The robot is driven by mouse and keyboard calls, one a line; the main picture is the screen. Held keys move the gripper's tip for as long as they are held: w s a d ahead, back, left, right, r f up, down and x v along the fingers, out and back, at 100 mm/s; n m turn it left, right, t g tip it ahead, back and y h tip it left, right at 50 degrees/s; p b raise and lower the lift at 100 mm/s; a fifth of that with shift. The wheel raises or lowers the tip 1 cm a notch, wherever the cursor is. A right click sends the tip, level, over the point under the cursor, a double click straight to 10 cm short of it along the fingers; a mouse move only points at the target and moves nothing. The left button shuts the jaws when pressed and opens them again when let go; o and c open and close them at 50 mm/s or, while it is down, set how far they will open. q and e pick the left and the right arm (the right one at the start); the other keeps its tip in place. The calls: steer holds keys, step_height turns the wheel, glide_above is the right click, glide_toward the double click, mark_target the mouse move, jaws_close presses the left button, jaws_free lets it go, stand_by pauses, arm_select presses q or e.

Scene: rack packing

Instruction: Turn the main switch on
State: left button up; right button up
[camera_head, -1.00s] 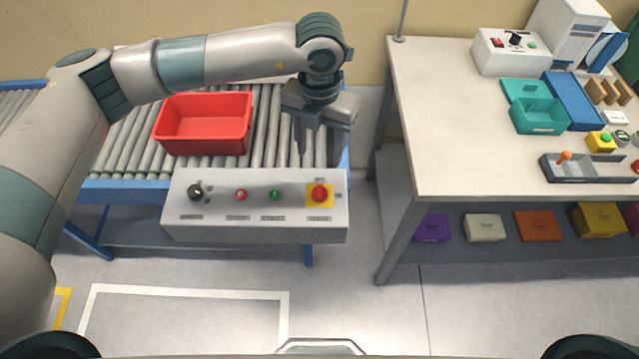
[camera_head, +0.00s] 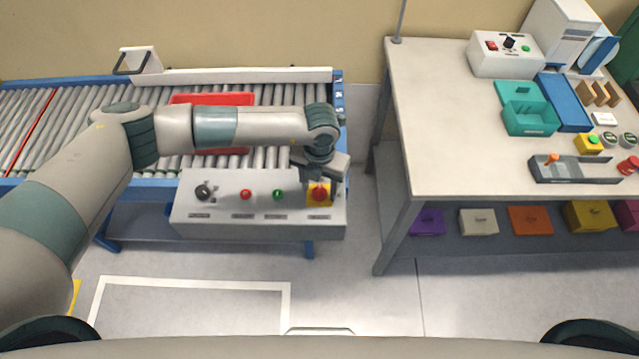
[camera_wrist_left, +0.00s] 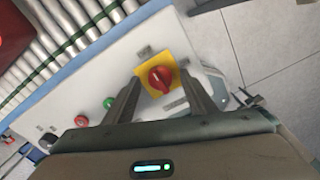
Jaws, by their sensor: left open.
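The control panel (camera_head: 260,220) is a grey box at the front of the conveyor. A red rotary knob (camera_head: 319,194) on a yellow plate sits at its right end. It also shows in the left wrist view as a red knob (camera_wrist_left: 160,79) on a yellow square. My left gripper (camera_head: 318,182) is over this end of the panel. In the left wrist view its two fingers (camera_wrist_left: 162,95) are open, on either side of the knob's plate, with nothing between them gripped. I cannot tell whether they touch the panel. My right gripper is not in view.
The panel also has a black selector (camera_head: 203,192), a red button (camera_head: 246,194) and a green button (camera_head: 278,195). A red bin (camera_head: 210,99) on the rollers is partly behind my left arm. A cluttered workbench (camera_head: 440,120) stands at the right, across a floor gap.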

arm_select(q)
steer(key=shift+f, duration=0.1)
steer(key=shift+c, duration=0.2)
steer(key=c, duration=1)
